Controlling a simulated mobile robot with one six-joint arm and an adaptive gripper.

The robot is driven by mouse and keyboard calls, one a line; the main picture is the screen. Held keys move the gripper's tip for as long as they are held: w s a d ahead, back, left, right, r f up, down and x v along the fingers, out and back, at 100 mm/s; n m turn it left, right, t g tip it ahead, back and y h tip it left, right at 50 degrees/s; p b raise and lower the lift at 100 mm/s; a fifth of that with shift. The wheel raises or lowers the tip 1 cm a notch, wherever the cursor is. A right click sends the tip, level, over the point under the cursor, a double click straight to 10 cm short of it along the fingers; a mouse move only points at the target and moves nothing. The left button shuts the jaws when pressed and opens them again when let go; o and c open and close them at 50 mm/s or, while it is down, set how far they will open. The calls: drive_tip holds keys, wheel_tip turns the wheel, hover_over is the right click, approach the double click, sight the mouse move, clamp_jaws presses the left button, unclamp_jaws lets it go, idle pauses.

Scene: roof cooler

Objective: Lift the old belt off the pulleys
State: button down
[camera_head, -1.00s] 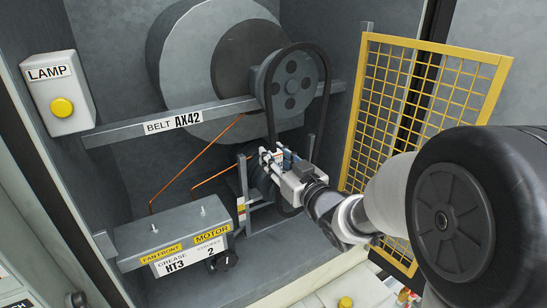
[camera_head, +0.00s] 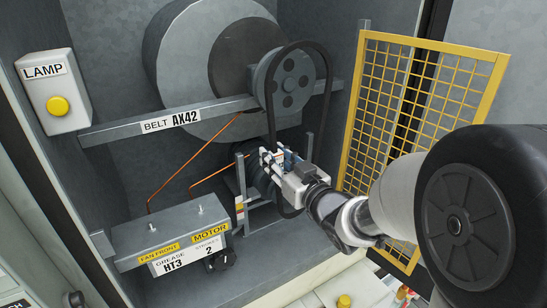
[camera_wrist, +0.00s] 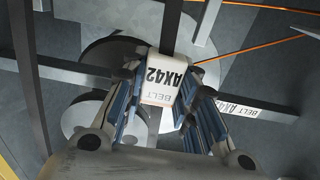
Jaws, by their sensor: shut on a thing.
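The old belt (camera_head: 327,95) is a black loop. It arches over the top of the upper grey pulley (camera_head: 296,72), with a gap on the right side, and its strands run down toward the lower pulley (camera_head: 258,178), which is mostly hidden behind my gripper. My gripper (camera_head: 270,160) is at the belt's lower left strand, in front of the lower pulley. In the wrist view my gripper (camera_wrist: 160,100) is shut on the belt at its white BELT AX42 tag (camera_wrist: 162,82), with a dark strand (camera_wrist: 171,25) running away above it.
A grey crossbar (camera_head: 120,131) labelled BELT AX42 spans behind the belt. A yellow mesh guard (camera_head: 415,110) stands open at right, close to my arm. A grease box (camera_head: 170,235) with two orange lines is at lower left. A lamp switch (camera_head: 55,92) is at left.

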drive_tip(key=r+v, duration=0.1)
drive_tip(key=v, duration=1)
idle(1.8)
drive_tip(key=shift+d, duration=0.1)
idle(0.5)
